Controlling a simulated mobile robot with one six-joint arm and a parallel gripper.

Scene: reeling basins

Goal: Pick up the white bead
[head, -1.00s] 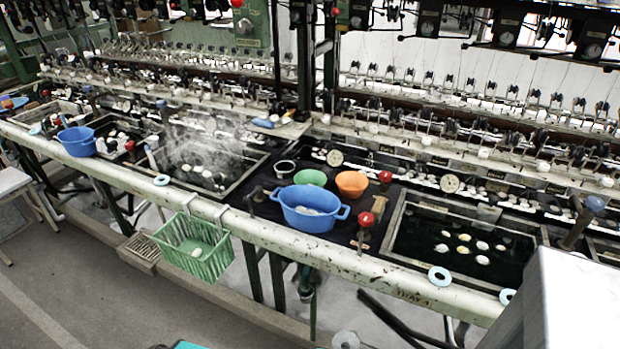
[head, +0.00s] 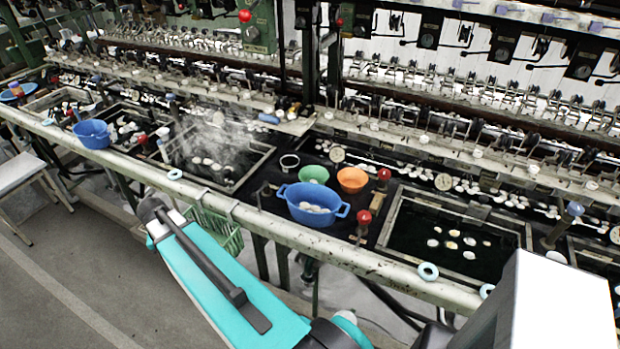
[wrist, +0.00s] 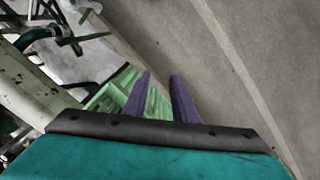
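I cannot tell any one white bead apart. Several small white rounded pieces sit along the machine rail, one of them (head: 424,139) right of centre in the head view. More white oval pieces (head: 207,162) float in the basins. My gripper (wrist: 160,76) shows in the wrist view as two purple fingers, spread apart with nothing between them. The green basket (wrist: 112,96) shows behind and left of the fingers. In the head view my teal arm reaches up to the left over the basket (head: 229,238), hiding much of it. The fingertips are not clear there.
A long pale rail (head: 330,252) runs along the front of the basins. A blue bowl (head: 312,205) with white pieces stands behind it, near a green bowl (head: 313,174) and an orange bowl (head: 352,180). Grey floor (head: 70,285) lies open at lower left.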

